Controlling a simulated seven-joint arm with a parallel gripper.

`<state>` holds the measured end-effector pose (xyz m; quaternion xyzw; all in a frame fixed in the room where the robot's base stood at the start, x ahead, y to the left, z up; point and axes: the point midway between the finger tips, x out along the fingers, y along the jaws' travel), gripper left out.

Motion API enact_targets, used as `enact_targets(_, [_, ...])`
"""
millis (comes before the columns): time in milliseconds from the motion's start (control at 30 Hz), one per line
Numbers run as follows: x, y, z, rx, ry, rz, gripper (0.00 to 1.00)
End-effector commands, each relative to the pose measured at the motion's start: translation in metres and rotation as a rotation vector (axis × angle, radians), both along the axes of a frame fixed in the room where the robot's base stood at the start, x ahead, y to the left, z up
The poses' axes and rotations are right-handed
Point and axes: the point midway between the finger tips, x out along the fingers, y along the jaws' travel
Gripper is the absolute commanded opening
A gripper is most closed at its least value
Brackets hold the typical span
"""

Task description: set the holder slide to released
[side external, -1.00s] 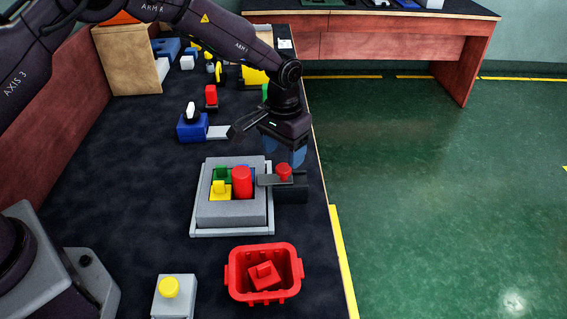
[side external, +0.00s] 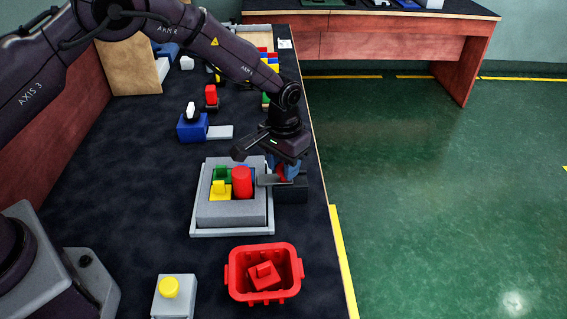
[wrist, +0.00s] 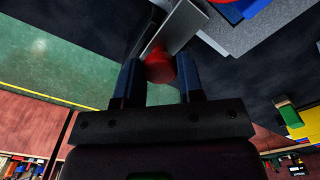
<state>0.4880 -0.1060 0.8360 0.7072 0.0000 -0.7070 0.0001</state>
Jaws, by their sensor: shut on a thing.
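The holder slide is a dark block (side external: 291,193) with a red knob (side external: 281,174) on top and a grey plate (side external: 267,180) reaching left over the edge of the grey fixture (side external: 231,213). My gripper (side external: 289,173) is lowered onto the slide with its blue fingers around the red knob. In the wrist view, my gripper (wrist: 159,64) has the red knob (wrist: 160,67) between its fingers, with the grey plate (wrist: 183,27) just beyond. The fixture holds a red cylinder (side external: 242,183), a yellow piece (side external: 219,190) and a green piece (side external: 221,174); a blue piece is mostly hidden.
A red bin (side external: 264,272) with a red piece inside stands in front. A grey box with a yellow button (side external: 169,288) is at front left. A blue block with a white knob (side external: 191,122) stands behind the fixture. The table's right edge is close to the slide.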

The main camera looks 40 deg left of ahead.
Motion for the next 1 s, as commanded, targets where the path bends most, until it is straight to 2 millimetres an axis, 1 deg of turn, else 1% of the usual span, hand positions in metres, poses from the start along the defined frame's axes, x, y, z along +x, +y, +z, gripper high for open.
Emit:
enact_targets(300, [0.021,-0.021,0.0,0.0,-0.002,-0.002,0.0])
enact_targets(667, [0.026,-0.026,0.001,-0.004,-0.009,-0.001,0.0])
enact_targets(700, [0.026,-0.026,0.001,-0.004,-0.009,-0.001,0.4])
enact_targets(800, [0.025,-0.026,0.001,-0.004,-0.006,-0.001,0.61])
enact_targets(1000, [0.025,-0.025,0.001,-0.002,-0.003,-0.001,0.61])
